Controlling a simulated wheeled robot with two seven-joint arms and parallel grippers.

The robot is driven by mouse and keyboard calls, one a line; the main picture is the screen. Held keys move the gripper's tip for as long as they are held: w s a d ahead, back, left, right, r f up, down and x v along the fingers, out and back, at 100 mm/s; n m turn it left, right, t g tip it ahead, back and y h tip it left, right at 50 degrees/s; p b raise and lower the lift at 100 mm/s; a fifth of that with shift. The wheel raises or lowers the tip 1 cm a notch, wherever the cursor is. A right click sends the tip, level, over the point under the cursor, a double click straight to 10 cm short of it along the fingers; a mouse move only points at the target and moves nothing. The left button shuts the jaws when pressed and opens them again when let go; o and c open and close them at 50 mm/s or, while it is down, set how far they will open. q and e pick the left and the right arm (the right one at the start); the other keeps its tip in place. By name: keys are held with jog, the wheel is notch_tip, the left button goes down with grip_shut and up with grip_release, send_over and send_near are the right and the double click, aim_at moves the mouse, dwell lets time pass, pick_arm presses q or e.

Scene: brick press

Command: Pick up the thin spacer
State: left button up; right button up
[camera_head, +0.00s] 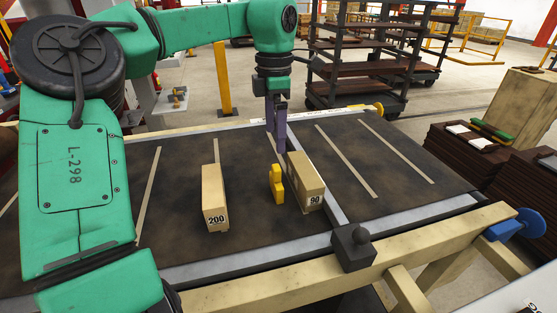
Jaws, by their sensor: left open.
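Two tan wooden blocks lie on the dark table top. The block marked 200 (213,192) is at the left, and the block marked 90 (306,180) is at the right, beside a metal strip. I cannot tell from the labels which is the thin spacer; the 200 block looks narrower. My left gripper (279,147) points down with purple fingers, open and empty, over the table behind the blocks, nearer the 90 block. Its finger gap is seen nearly edge-on. My right gripper is out of view.
A yellow piece (277,184) stands between the blocks, close to the 90 block. A dark block with a knob (353,247) sits at the table's front edge. Pale strips cross the table top (400,190). A rack (370,60) and brown stacks (470,155) stand beyond.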

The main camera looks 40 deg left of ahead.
aim_at(275, 167)
pick_arm(q)
jog(key=f, duration=0.2)
jog(key=s+d+f, duration=0.1)
jog(key=f, duration=0.1)
jog(key=f+p, duration=0.1)
jog(key=f, duration=0.1)
jog(key=shift+s+d+f, duration=0.15)
jog(key=shift+s+f, duration=0.1)
jog(key=f, duration=0.2)
jog(key=w, duration=0.1)
jog(key=shift+a+f+p, duration=0.35)
jog(key=shift+f+p, duration=0.05)
jog(key=f, duration=0.1)
jog(key=f+p, duration=0.1)
jog(key=f, duration=0.1)
jog(key=shift+s+d, duration=0.1)
jog(key=shift+s, duration=0.3)
jog(key=shift+w+f, duration=0.45)
jog(key=shift+f, duration=0.4)
jog(key=shift+w, duration=0.15)
jog(key=shift+c, duration=1.2)
jog(key=c, duration=0.5)
jog(key=shift+s+r, duration=0.15)
jog(key=shift+s, duration=0.05)
jog(key=shift+c, duration=1.3)
jog(key=shift+r, duration=0.1)
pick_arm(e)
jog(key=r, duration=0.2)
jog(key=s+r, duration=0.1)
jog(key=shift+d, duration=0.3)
